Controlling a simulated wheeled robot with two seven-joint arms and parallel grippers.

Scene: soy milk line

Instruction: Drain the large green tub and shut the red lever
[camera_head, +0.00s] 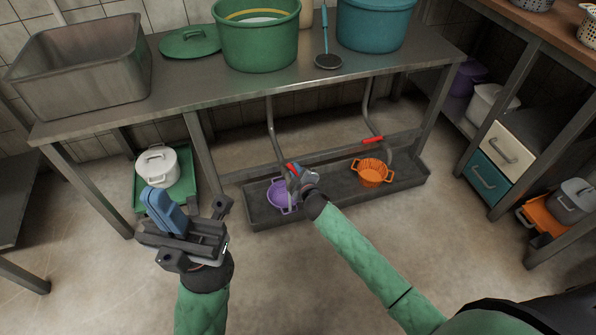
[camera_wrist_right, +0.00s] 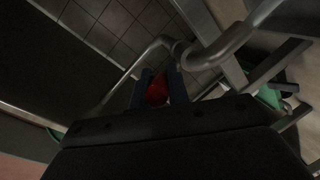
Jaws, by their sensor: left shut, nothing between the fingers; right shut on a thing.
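The large green tub (camera_head: 258,48) stands on the steel table, with a yellow ring and something pale inside. A pipe (camera_head: 271,122) comes down below it to a red lever (camera_head: 292,167). My right gripper (camera_head: 297,176) is at this lever, above the purple colander (camera_head: 279,197). In the right wrist view the fingers (camera_wrist_right: 160,88) are shut on the red lever (camera_wrist_right: 157,92), beside the bent pipe (camera_wrist_right: 215,52). The gripper partly hides the lever and outlet, so I cannot tell whether liquid flows. My left gripper (camera_head: 163,212) is shut and empty, in front of the table.
A second pipe with a red lever (camera_head: 372,140) hangs below the teal tub (camera_head: 375,22), near an orange colander (camera_head: 372,172). Both colanders are in the grey floor trough (camera_head: 335,195). A white pot (camera_head: 157,168) stands on a green tray at left. A ladle (camera_head: 327,60) lies on the table.

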